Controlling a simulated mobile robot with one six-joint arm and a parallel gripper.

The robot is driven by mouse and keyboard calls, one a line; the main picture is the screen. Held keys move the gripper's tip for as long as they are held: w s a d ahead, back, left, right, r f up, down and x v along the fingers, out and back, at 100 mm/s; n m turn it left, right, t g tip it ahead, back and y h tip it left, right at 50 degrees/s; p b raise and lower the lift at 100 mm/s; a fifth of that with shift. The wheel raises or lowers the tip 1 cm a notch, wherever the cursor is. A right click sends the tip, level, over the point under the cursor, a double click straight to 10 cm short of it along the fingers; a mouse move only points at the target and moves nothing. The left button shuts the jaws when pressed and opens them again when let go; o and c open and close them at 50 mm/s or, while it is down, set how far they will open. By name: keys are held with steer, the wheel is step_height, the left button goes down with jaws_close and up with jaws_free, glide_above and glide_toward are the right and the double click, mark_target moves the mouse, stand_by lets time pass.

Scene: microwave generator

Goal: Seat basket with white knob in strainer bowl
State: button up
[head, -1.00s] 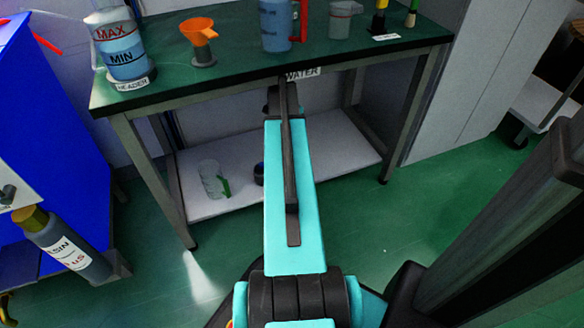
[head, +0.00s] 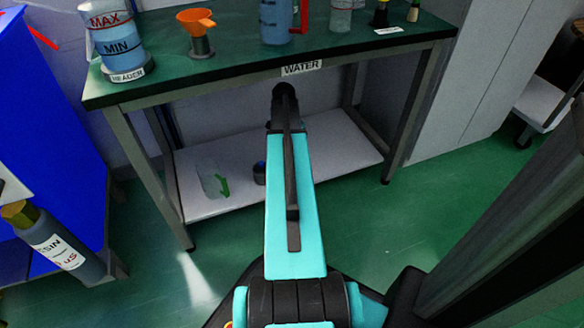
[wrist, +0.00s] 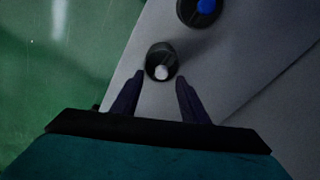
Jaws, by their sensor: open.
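The basket with white knob (wrist: 161,64) is a small dark round cup with a white knob inside, standing on the grey-white shelf in the wrist view. My gripper (wrist: 161,77) is open, with one finger on each side below the basket in the picture. The basket lies between and just beyond the fingertips; I cannot tell if they touch it. Nothing is held. My gripper is hidden behind my arm in the head view. I cannot pick out the strainer bowl with certainty in either view.
A dark cup with a blue knob (wrist: 203,6) stands close by on the lower shelf (head: 320,148). A clear container with a green handle (head: 213,181) is on that shelf's left. The green bench top (head: 235,62) overhangs the shelf and carries an orange funnel (head: 197,19).

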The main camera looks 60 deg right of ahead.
steer(key=shift+f, duration=0.1)
stand_by(0.3)
steer(key=shift+d+f+b, duration=0.2)
steer(key=shift+f+b, duration=0.4)
steer(key=shift+f, duration=0.25)
steer(key=shift+d+f+b, duration=0.15)
steer(key=shift+f+b, duration=0.5)
steer(key=shift+f, duration=0.2)
steer(key=shift+d+f+b, duration=0.2)
steer(key=shift+f+b, duration=0.4)
steer(key=shift+f, duration=0.25)
jaws_close()
